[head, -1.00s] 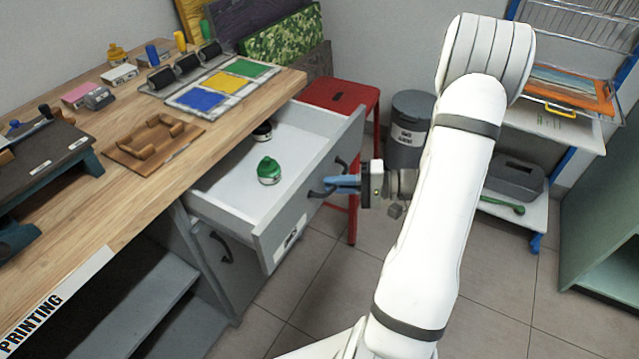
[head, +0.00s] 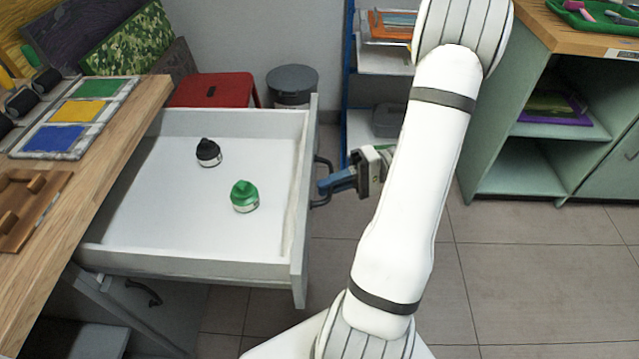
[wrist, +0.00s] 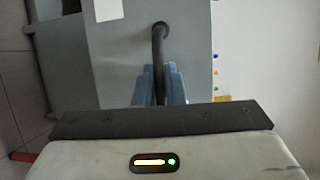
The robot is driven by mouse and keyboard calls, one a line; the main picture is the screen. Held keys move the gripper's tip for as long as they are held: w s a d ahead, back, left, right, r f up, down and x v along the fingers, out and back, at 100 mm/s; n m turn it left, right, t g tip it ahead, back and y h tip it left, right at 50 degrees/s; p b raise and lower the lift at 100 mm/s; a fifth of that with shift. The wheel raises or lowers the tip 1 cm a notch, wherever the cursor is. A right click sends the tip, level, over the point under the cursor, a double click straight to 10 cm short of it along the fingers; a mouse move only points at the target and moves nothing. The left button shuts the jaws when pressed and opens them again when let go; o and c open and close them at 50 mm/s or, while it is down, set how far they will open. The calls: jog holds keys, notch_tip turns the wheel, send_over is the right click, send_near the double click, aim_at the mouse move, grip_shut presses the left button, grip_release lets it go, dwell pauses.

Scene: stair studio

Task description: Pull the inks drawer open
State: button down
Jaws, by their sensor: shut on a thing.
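The inks drawer (head: 150,225) is a white-grey drawer standing well out from under the wooden bench in the head view. A green ink jar (head: 244,197) and a black ink jar (head: 208,152) stand in it. Its dark handle (head: 322,172) is on the front panel (head: 303,215). My gripper (head: 326,187) is at the handle from the outside, with its blue fingers shut on it. The wrist view shows the dark handle bar (wrist: 159,50) between the blue fingers (wrist: 158,85). The fingertips are partly hidden by the handle.
The wooden bench (head: 120,130) is at the left, with a lower drawer handle (head: 145,292) beneath. A red stool (head: 213,90) and grey bin (head: 292,84) stand behind the drawer. A green cabinet (head: 505,165) is at the right. Tiled floor (head: 510,270) is clear in front of it.

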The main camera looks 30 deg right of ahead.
jog(key=shift+w, duration=0.1)
jog(key=c, duration=1.5)
grip_release()
jog(key=s+d, duration=0.1)
jog(key=d, duration=0.6)
jog(key=shift+d+r+p, duration=0.35)
jog(key=shift+r+p, duration=0.05)
jog(key=shift+p, duration=0.05)
jog(key=shift+s, duration=0.1)
